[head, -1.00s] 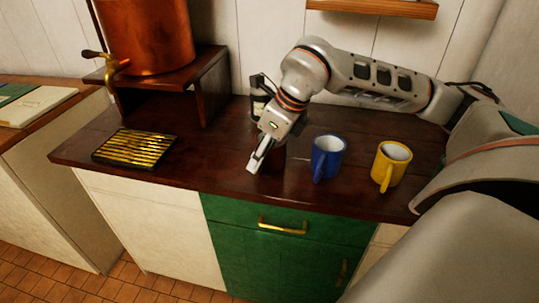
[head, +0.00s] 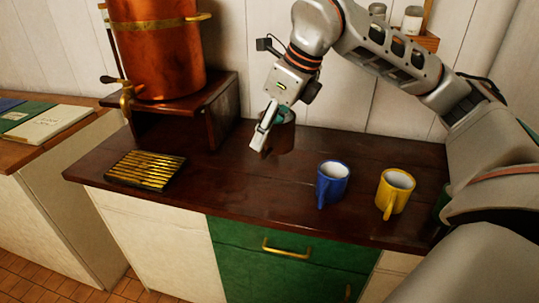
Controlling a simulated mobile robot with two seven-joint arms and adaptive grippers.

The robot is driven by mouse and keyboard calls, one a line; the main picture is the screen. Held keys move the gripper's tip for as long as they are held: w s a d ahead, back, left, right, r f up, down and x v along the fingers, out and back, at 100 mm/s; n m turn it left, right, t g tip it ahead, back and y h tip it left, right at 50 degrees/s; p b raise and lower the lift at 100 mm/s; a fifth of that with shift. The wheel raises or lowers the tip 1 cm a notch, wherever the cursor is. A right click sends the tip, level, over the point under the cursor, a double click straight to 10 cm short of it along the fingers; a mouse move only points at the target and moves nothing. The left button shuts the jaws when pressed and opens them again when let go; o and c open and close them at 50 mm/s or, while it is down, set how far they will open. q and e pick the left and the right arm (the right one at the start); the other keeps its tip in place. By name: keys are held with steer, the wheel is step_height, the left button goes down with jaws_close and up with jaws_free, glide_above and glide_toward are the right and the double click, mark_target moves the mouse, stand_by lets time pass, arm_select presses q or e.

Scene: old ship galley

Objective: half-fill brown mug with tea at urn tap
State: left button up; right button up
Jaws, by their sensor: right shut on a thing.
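The brown mug (head: 281,137) is held in my right gripper (head: 264,133), which is shut on it above the dark wooden counter. The gripper covers part of the mug, and I cannot see what is inside it. The copper urn (head: 158,50) stands on a wooden stand (head: 222,103) at the back left. Its brass tap (head: 126,92) sticks out at the urn's lower left, over the stand's left edge. The mug is to the right of the stand, apart from the tap. My left gripper is not in view.
A brass-slatted drip tray (head: 146,170) lies on the counter (head: 240,185) in front of the stand. A blue mug (head: 332,182) and a yellow mug (head: 396,190) stand on the right. A book (head: 45,125) lies on the left counter. The counter's middle is clear.

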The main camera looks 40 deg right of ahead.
step_height(320, 180, up, 6)
steer(key=shift+p, duration=0.45)
